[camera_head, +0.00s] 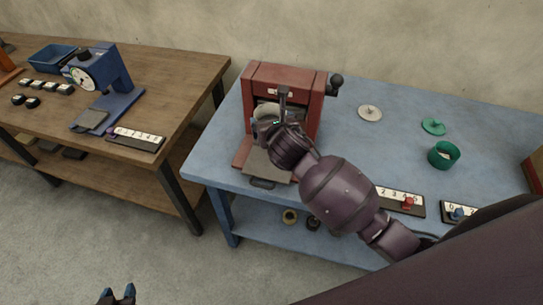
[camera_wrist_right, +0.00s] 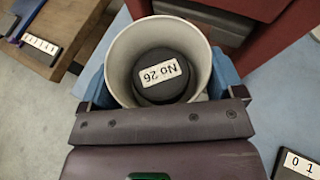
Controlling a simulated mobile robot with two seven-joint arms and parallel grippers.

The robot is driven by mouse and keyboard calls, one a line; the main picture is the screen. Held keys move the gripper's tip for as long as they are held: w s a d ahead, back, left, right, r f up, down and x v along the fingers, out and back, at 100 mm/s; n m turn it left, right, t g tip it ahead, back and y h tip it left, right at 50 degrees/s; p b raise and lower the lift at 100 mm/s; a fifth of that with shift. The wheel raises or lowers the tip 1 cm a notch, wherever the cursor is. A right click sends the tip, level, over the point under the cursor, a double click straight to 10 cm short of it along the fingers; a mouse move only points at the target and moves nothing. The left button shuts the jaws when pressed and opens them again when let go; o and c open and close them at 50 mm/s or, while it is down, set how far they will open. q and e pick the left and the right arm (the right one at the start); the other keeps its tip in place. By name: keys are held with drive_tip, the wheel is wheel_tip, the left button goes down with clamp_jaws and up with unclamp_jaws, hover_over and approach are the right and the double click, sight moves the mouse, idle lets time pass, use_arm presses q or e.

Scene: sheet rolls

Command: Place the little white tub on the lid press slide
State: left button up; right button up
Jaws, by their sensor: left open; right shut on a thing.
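The red lid press (camera_head: 258,78) stands at the left end of the blue table. Its grey slide (camera_head: 262,168) sticks out at the front, with a dark handle. The little white tub (camera_head: 266,110) is at the press opening; my arm partly covers it. My right gripper (camera_head: 275,127) is shut on the tub. In the right wrist view the tub (camera_wrist_right: 119,55) sits upright between the blue fingers, with a dark round piece (camera_wrist_right: 160,91) labelled "No 26" inside. I cannot tell whether the tub touches the slide. My left gripper (camera_head: 117,295) is open and empty, low over the floor.
On the blue table (camera_head: 345,155) lie a white lid (camera_head: 370,113), a green lid (camera_head: 433,127), a green tub (camera_head: 440,160) and number strips (camera_head: 400,199). A wooden table to the left holds a blue dial device (camera_head: 112,75). The blue table's middle back is free.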

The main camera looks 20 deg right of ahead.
wheel_tip(320, 180, down, 9)
drive_tip(key=shift+f+b, duration=0.15)
drive_tip(key=shift+b, duration=0.65)
wheel_tip(320, 180, down, 4)
drive_tip(key=shift+r+b, duration=0.1)
drive_tip(key=shift+b, duration=0.4)
drive_tip(key=shift+f, duration=0.25)
drive_tip(key=o, duration=0.7)
drive_tip(key=shift+r, duration=0.15)
drive_tip(key=shift+s+r, duration=0.1)
drive_tip(key=shift+s, duration=0.15)
drive_tip(key=p+v, duration=0.1)
drive_tip(key=v, duration=1)
drive_tip(key=shift+s+p, duration=0.2)
drive_tip(key=shift+p, duration=0.1)
